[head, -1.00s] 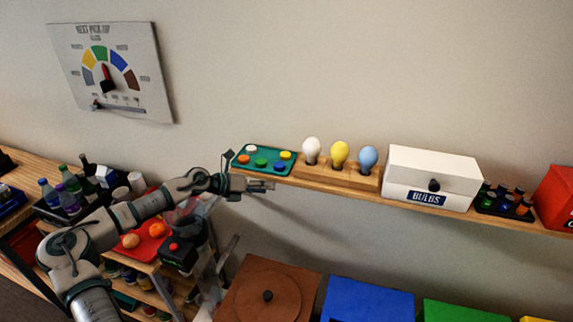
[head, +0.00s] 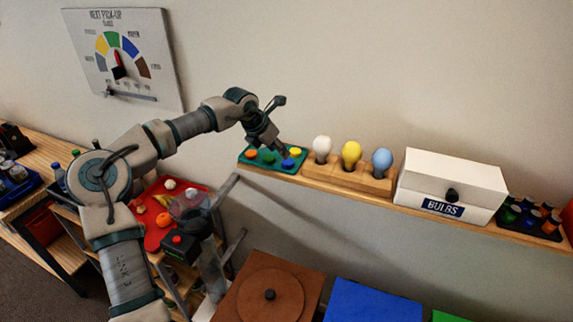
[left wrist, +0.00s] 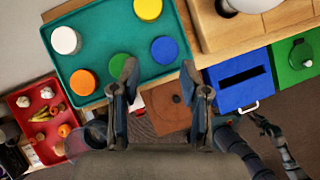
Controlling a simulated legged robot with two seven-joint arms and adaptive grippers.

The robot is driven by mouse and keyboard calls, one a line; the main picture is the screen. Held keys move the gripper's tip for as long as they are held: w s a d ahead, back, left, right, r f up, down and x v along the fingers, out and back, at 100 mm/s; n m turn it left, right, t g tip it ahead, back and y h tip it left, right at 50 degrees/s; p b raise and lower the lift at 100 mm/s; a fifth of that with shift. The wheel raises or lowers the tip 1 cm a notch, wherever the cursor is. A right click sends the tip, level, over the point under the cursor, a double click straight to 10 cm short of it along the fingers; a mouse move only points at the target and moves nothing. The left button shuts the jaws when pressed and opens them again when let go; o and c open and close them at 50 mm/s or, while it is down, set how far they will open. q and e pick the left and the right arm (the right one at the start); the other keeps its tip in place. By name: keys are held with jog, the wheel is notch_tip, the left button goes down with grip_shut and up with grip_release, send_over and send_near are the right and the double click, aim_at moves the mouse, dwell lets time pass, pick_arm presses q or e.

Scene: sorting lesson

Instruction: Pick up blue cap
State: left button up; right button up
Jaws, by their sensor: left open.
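The blue cap (head: 288,163) lies on the teal tray (head: 243,156) on the wall shelf, at the tray's front right. In the left wrist view, the blue cap (left wrist: 164,50) shows whole, beyond my fingertips and roughly in line with the gap between them. My left gripper (head: 276,146) points down over the tray. In the left wrist view, the left gripper (left wrist: 160,75) is open with nothing between its fingers. Part of my right arm, with its gripper (left wrist: 262,122), shows small and dark at the lower right there; its jaws are unclear.
Beside the blue cap are a green cap (left wrist: 118,65), yellow cap (left wrist: 148,9), orange cap (left wrist: 83,82) and white cap (left wrist: 66,40). A wooden bulb holder (head: 322,176) stands close right of the tray, then a white bulb box (head: 450,180). Bins stand below.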

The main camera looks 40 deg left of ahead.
aim_at(287, 162)
pick_arm(q)
jog(key=shift+w+d+f, duration=0.3)
jog(key=shift+d+f, duration=0.05)
jog(key=shift+d, duration=0.05)
jog(key=x, duration=0.4)
jog(key=shift+s+d+f, duration=0.1)
jog(key=shift+f, duration=0.45)
jog(key=shift+a, duration=0.4)
jog(key=c, duration=0.3)
jog(key=shift+d, duration=0.2)
